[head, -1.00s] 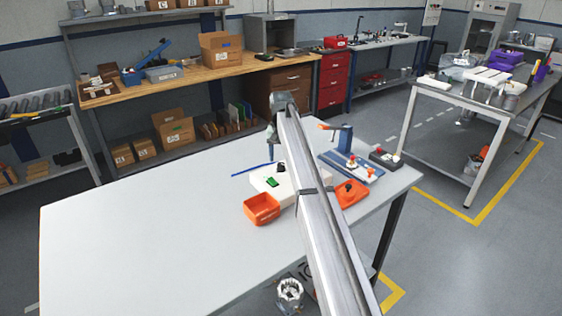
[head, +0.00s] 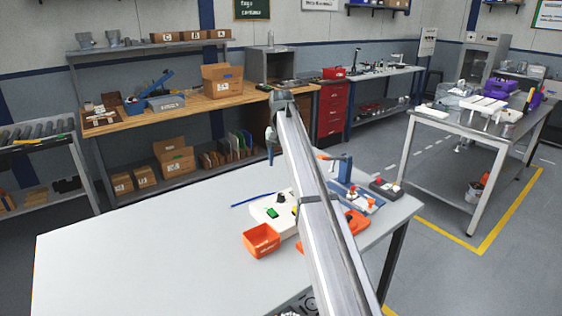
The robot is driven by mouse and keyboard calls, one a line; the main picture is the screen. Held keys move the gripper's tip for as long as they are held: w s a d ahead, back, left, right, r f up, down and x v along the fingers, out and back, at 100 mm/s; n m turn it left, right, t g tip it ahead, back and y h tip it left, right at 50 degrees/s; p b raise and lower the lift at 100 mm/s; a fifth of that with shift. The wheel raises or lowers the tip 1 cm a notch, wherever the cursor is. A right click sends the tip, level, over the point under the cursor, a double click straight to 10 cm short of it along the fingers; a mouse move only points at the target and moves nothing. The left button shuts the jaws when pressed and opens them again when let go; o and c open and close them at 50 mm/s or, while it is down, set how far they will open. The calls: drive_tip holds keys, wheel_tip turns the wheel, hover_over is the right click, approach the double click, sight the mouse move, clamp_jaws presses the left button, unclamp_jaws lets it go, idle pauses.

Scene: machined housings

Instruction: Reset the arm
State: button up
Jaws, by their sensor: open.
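My arm (head: 315,210) reaches from the bottom edge up over the white table. My gripper (head: 271,158) hangs from its far end, above the table's back edge as seen here. It is small in the view and partly hidden by the arm. The jaws are open, and I see nothing held in them.
On the white table (head: 130,240) are an orange bin (head: 261,240), a white box with a green switch (head: 268,211), a blue strip (head: 253,200), a blue clamp-like fixture (head: 345,170) and a dark button box (head: 386,189). The table's left half is clear. A wooden workbench (head: 200,103) stands behind.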

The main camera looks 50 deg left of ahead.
idle(0.3)
